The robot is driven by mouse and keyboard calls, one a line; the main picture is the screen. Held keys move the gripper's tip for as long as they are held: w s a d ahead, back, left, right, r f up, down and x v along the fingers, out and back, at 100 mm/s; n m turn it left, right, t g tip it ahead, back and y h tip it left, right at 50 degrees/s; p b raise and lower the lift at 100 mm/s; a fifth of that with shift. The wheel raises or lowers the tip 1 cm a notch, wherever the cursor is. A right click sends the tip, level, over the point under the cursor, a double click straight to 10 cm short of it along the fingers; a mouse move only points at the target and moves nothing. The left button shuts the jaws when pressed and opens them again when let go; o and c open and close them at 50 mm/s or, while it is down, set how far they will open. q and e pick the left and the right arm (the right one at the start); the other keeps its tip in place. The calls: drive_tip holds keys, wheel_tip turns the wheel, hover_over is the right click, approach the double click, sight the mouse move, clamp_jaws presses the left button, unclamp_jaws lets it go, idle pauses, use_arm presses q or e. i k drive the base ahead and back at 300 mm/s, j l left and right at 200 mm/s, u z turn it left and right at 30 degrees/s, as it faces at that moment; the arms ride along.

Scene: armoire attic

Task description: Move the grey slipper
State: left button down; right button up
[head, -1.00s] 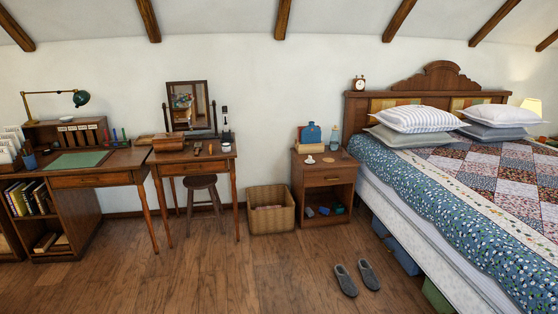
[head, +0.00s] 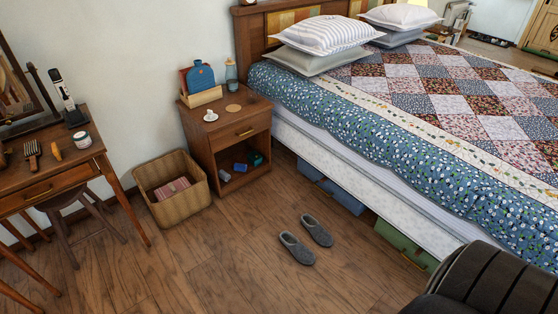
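The left slipper (head: 296,248) is a little nearer to me than the right slipper (head: 317,230). They lie side by side, soles down, with their openings facing up. Neither of my grippers shows in the head view, and nothing touches the slippers.
A nightstand (head: 229,144) and a wicker basket (head: 174,192) stand behind the slippers. A dressing table (head: 45,165) is at left. The floor around the slippers is clear.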

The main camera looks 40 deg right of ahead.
sight(320, 235)
drive_tip(key=i+z, duration=0.45)
drive_tip(key=i+j+z, duration=0.1)
drive_tip(key=i+z, duration=0.35)
drive_tip(key=i+j+z, duration=0.25)
drive_tip(key=z, duration=0.15)
drive_tip(key=i+j+z, duration=0.45)
